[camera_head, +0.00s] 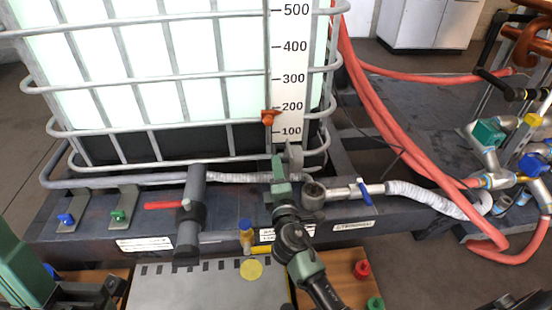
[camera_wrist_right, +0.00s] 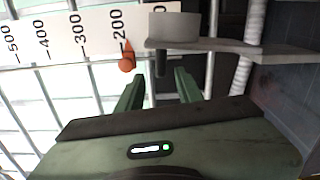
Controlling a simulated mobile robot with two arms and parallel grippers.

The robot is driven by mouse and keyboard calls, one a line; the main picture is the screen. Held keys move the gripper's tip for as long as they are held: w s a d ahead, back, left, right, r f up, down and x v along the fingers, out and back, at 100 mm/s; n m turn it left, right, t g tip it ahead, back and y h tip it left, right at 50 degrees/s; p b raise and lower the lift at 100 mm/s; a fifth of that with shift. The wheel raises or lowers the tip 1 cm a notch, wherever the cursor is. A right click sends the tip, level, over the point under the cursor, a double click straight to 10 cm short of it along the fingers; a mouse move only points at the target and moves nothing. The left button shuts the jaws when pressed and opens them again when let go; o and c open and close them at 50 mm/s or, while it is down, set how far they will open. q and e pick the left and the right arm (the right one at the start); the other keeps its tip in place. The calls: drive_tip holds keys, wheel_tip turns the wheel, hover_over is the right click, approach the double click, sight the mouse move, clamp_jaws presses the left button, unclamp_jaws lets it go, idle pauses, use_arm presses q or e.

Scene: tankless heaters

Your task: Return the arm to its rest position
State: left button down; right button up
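My right arm reaches up from the bottom of the head view, past the pipe run, to the front of the caged tank (camera_head: 160,75). Its green gripper (camera_head: 279,162) is at the tank's lower edge, beside a grey lever handle (camera_head: 294,155). In the right wrist view the two green fingers (camera_wrist_right: 158,78) stand apart with nothing held between them.
An orange marker (camera_head: 268,117) sits on the tank's scale. A blue-handled valve (camera_head: 363,188) and white hose (camera_head: 430,198) are to the right. Red hoses (camera_head: 385,110) run behind.

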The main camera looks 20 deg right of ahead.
drive_tip(key=shift+s+a, duration=0.15)
drive_tip(key=shift+s, duration=0.45)
